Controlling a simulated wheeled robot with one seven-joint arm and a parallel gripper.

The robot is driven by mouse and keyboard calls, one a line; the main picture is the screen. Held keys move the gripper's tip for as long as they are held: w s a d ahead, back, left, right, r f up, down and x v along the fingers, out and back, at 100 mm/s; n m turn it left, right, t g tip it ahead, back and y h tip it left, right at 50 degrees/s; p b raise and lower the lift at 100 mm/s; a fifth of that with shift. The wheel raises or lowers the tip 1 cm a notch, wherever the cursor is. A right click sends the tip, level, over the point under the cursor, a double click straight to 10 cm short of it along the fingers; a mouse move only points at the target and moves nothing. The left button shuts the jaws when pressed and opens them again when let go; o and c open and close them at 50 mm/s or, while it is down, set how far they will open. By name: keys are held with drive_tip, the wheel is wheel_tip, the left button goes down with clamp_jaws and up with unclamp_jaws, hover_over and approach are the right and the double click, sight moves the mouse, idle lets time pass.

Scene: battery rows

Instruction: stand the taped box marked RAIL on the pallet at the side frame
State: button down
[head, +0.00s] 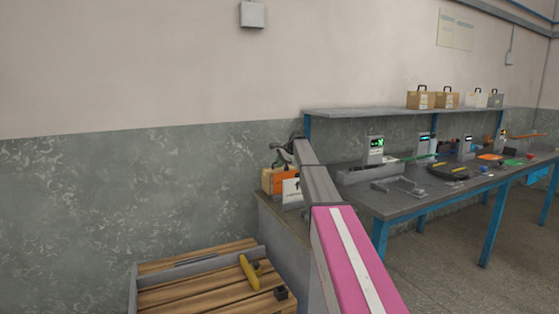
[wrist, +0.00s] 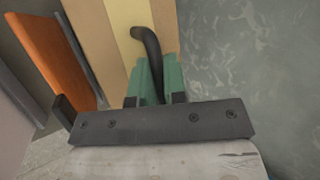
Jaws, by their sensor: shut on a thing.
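My gripper (wrist: 153,80) has its green fingers shut on the dark curved handle (wrist: 150,42) of a tan box (wrist: 98,35) with a pale yellow tape stripe. In the head view the tan box (head: 267,180) is at the grey cabinet by the wall, below my gripper (head: 284,150) and partly hidden. I cannot tell whether it touches the cabinet top, and no RAIL mark is readable. The slatted wooden pallet (head: 205,293) is at the lower left, with a grey side frame (head: 200,263) along its back.
An orange panel (wrist: 52,45) stands beside the box, and a white one (head: 292,191) is near it on the cabinet (head: 290,235). A yellow tool (head: 249,272) and a small dark block (head: 281,293) are on the pallet. A cluttered workbench (head: 400,200) is to the right.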

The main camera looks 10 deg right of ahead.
drive_tip(key=shift+f, duration=0.8)
drive_tip(key=c, duration=1.2)
unclamp_jaws()
drive_tip(key=shift+f, duration=0.1)
drive_tip(key=shift+o, duration=0.2)
drive_tip(key=v, duration=1.1)
drive_tip(key=shift+r, duration=0.25)
drive_tip(key=shift+o, duration=0.3)
drive_tip(key=shift+s+r, duration=0.2)
drive_tip(key=w+a+m+g+h, duration=0.1)
drive_tip(key=w+a+m+h, duration=0.1)
drive_tip(key=a+h, duration=0.25)
drive_tip(key=shift+h, duration=0.25)
drive_tip(key=shift+s+x, duration=0.15)
drive_tip(key=shift+x, duration=2.35)
drive_tip(key=shift+s+x, duration=0.1)
drive_tip(key=shift+x, duration=2.45)
